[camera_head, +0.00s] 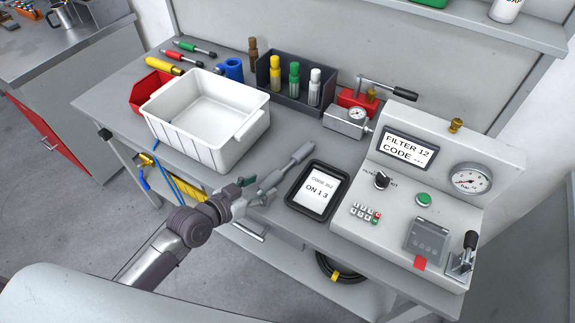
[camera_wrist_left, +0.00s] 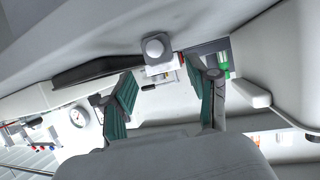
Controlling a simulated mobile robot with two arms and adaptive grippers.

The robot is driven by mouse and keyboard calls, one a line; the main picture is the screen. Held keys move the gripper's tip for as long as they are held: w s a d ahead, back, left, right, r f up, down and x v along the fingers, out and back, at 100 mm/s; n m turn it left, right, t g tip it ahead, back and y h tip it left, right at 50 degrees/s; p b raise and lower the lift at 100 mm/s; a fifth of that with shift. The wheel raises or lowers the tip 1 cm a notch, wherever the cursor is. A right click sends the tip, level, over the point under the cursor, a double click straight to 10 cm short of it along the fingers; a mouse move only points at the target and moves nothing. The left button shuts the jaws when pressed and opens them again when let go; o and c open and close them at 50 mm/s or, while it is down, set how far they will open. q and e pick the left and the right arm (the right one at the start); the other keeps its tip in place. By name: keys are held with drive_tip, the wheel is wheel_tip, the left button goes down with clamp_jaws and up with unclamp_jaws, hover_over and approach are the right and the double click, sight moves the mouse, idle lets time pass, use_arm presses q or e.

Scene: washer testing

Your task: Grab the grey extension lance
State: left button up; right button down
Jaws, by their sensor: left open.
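The grey extension lance (camera_head: 287,168) lies on the bench between the white bin and the black tablet, pointing away from the front edge. My left gripper (camera_head: 251,191) is at the bench's front edge, close to the lance's near end. In the left wrist view, its green-padded fingers (camera_wrist_left: 162,92) are spread apart and empty. A grey blocky end, which looks like the lance's near end (camera_wrist_left: 155,47), shows just beyond the fingertips, roughly between them. I cannot tell whether either finger touches it. My right gripper is not in view.
The white bin (camera_head: 183,133) stands left of the lance. The black-framed tablet (camera_head: 291,196) lies close on its right. The test unit with a gauge (camera_head: 471,180) fills the bench's right side. A dark rack of coloured nozzles (camera_head: 283,97) stands behind.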

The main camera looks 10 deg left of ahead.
sight(271, 178)
use_arm(q)
drive_tip(key=shift+p+x, duration=0.45)
drive_tip(key=shift+x, duration=2.3)
drive_tip(key=shift+w+a+r, duration=0.15)
drive_tip(key=shift+a+r, duration=0.05)
drive_tip(key=shift+r, duration=0.05)
clamp_jaws()
